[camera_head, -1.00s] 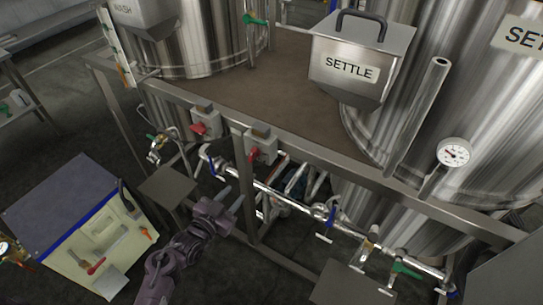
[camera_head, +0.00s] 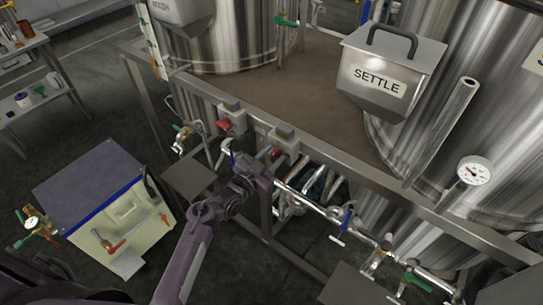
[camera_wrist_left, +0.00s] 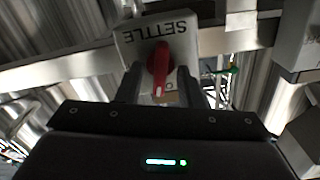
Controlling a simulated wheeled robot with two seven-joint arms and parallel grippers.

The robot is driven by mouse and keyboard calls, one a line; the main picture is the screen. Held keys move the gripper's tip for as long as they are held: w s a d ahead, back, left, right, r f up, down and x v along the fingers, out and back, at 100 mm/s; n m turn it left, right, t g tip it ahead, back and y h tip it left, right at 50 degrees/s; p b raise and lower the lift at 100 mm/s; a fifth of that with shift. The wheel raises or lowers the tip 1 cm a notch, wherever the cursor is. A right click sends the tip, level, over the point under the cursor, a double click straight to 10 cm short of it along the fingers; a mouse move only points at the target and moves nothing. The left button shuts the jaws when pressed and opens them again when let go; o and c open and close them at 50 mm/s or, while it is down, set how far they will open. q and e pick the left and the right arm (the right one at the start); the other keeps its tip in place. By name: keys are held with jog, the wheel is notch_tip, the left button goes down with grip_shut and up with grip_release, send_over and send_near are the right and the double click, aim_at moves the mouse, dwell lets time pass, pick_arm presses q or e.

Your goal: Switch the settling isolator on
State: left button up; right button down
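The settling isolator is a grey box (camera_head: 287,139) on the frame rail below the SETTLE hopper. In the left wrist view it carries an upside-down SETTLE label (camera_wrist_left: 183,31) and a red rotary handle (camera_wrist_left: 158,68). The handle's narrow end points down the picture, next to a partly visible mark. My left gripper (camera_head: 268,158) is at the front of this box. In the left wrist view its two fingers (camera_wrist_left: 158,86) are apart, one on each side of the handle, with gaps showing. Whether the fingertips touch the box is unclear. My right gripper is not in view.
A second grey isolator box (camera_head: 234,115) with a red handle sits just left on the same rail (camera_head: 339,173). Pipes with a blue-handled valve (camera_head: 347,216) run below. A SETTLE hopper (camera_head: 388,80) stands above, and a cream cabinet (camera_head: 104,205) stands at left.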

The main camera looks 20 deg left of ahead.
pick_arm(q)
grip_shut()
jog(key=shift+n+p, duration=0.3)
jog(key=shift+n, duration=1.3)
grip_release()
jog(key=shift+a, duration=0.1)
